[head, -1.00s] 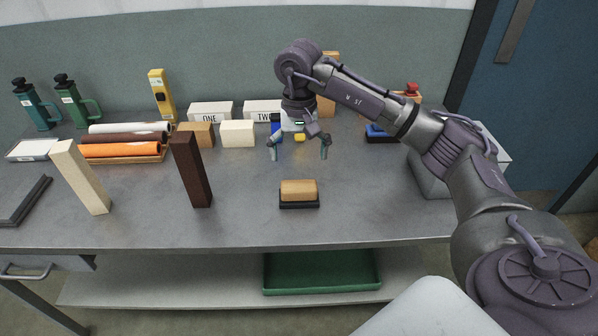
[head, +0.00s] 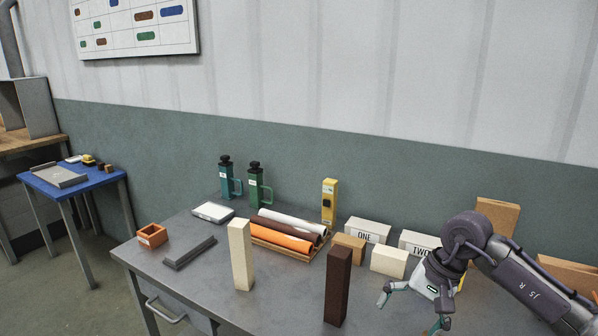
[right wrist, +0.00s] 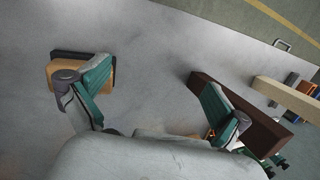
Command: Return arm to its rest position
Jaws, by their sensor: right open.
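My right arm (head: 510,275) comes in from the lower right in the head view, bent over the grey table. Its gripper (head: 410,313) hangs fingers down, just right of the upright dark brown block (head: 338,285). In the right wrist view the gripper (right wrist: 157,85) has its fingers spread, with only bare tabletop between them. A wooden block on a black base (right wrist: 68,75) lies beyond the left finger there, partly hidden. The dark brown block (right wrist: 245,115) is behind the right finger. My left gripper is not in view.
An upright cream block (head: 240,255) stands left of the dark brown one. Boxes marked ONE (head: 368,231) and TWO (head: 418,240), a yellow device (head: 329,201), rolls in a tray (head: 283,238) and two bottles (head: 258,187) line the back. A blue side table (head: 75,182) stands far left.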

